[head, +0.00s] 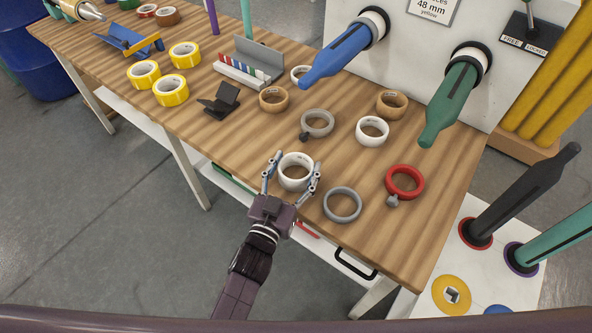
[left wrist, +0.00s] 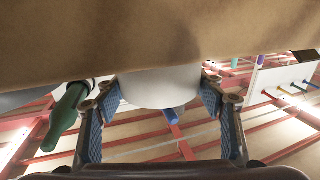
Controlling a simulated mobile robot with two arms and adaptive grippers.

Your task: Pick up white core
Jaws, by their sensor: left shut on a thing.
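A white core (head: 296,184), a short open ring, sits between the fingers of my left gripper (head: 294,166) at the table's front edge. The fingers are shut on its left and right sides. In the left wrist view, the white core (left wrist: 158,88) fills the gap between the blue finger pads of my left gripper (left wrist: 160,97). I cannot tell whether the core touches the table or is slightly above it. Another white core (head: 372,141) stands further back to the right, and a third white ring (head: 301,71) is partly hidden behind the blue spindle. My right gripper is out of view.
A grey ring (head: 329,209) lies close right of the gripper, a grey clamp ring (head: 318,134) behind it, and a red clamp ring (head: 418,184) further right. Tan cores (head: 273,109) and yellow tape rolls (head: 171,100) lie further back. Blue (head: 343,55) and green (head: 449,105) spindles overhang the table.

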